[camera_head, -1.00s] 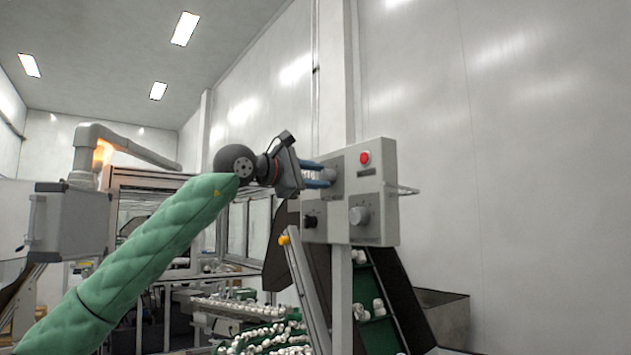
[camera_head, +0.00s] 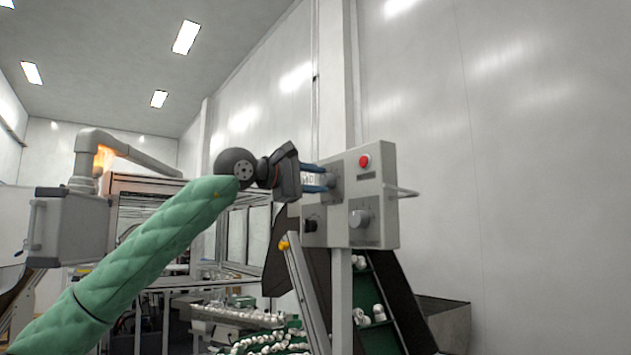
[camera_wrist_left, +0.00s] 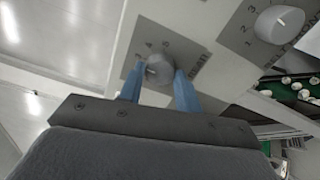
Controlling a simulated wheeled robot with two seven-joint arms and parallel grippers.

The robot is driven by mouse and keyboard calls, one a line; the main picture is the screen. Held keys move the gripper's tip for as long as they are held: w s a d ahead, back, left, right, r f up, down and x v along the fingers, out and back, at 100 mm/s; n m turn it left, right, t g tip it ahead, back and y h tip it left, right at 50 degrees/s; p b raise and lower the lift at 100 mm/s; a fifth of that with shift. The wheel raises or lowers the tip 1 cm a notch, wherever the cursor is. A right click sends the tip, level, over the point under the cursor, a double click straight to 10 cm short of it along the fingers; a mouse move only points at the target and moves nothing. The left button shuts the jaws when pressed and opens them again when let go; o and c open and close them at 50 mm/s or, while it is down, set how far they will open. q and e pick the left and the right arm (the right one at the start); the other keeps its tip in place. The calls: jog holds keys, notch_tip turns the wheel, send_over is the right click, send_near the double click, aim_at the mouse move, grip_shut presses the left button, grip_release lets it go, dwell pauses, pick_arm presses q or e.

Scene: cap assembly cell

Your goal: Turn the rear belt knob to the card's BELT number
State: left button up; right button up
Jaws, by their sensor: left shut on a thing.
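The grey control box (camera_head: 381,240) stands on a post in the head view. My left gripper (camera_head: 326,180) is shut on the upper-left knob of its panel. In the left wrist view this grey knob (camera_wrist_left: 158,67) sits between the two blue fingertips, on a dark plate with a ring of numbers; 4 and 5 show above it. The plate's lettering is too small to read surely. A second grey knob (camera_wrist_left: 279,24) with its own numbers is untouched; it is the lower-right knob (camera_head: 360,217) in the head view. No readable card shows. My right gripper is out of view.
A red button (camera_head: 364,160) is at the box's top, close to the gripped knob. A small black knob (camera_head: 311,225) is at lower left. A handle bar (camera_head: 407,193) sticks out on the right. A conveyor with white caps (camera_head: 368,316) runs below.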

pick_arm(q)
jog(key=o, duration=1)
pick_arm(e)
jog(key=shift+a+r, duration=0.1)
pick_arm(q)
jog(key=shift+s+a+f, duration=0.1)
jog(key=shift+s+a, duration=0.2)
jog(key=shift+a, duration=0.1)
jog(key=b+v, duration=0.2)
jog(key=v, duration=0.5)
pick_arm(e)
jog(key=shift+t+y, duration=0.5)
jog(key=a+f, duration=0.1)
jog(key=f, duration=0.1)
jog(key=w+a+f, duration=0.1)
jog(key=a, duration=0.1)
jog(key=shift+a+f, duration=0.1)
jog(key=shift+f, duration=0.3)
pick_arm(q)
jog(key=shift+d, duration=0.1)
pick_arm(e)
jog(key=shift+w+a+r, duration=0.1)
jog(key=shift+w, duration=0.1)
